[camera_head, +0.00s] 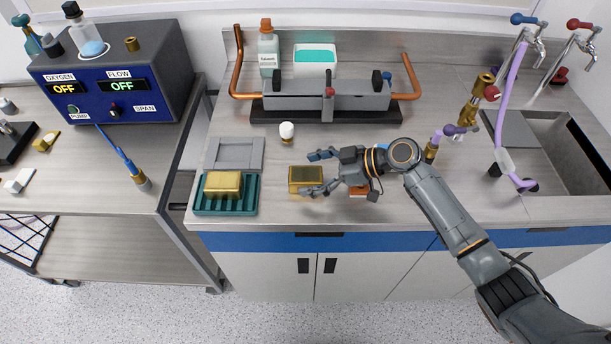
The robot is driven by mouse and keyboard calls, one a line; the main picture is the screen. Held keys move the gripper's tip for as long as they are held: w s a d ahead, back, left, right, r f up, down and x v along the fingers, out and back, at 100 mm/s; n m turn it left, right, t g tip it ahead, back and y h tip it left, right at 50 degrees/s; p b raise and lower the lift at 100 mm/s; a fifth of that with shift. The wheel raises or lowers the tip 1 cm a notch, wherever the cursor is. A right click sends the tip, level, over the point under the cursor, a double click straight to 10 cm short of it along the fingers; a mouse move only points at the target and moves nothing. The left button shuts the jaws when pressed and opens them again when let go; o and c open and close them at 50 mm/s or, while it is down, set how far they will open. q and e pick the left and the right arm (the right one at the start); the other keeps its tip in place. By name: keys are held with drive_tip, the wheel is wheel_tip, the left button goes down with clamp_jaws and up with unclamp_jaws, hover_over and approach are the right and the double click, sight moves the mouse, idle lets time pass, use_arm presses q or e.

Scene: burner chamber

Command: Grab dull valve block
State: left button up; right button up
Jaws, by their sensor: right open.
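A small brass-coloured block with a dark, dull top (303,184) lies on the steel counter near its front edge. A shinier gold block (222,184) sits in a green ribbed tray (197,207) to its left. My right gripper (312,174) reaches in from the right with its fingers spread open. One fingertip shows near the dull block's upper right, the other near its lower right corner. I cannot tell whether they touch it. My left gripper is not in view.
A grey tray (234,153) lies behind the green tray. A small white-capped jar (287,132) stands behind the dull block. A grey manifold with copper pipes (325,97) is at the back. An orange item (358,191) is partly hidden under my gripper. A sink (575,150) is at the right.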

drive_tip(key=c, duration=1.6)
drive_tip(key=shift+r, duration=0.1)
drive_tip(key=shift+c, duration=0.2)
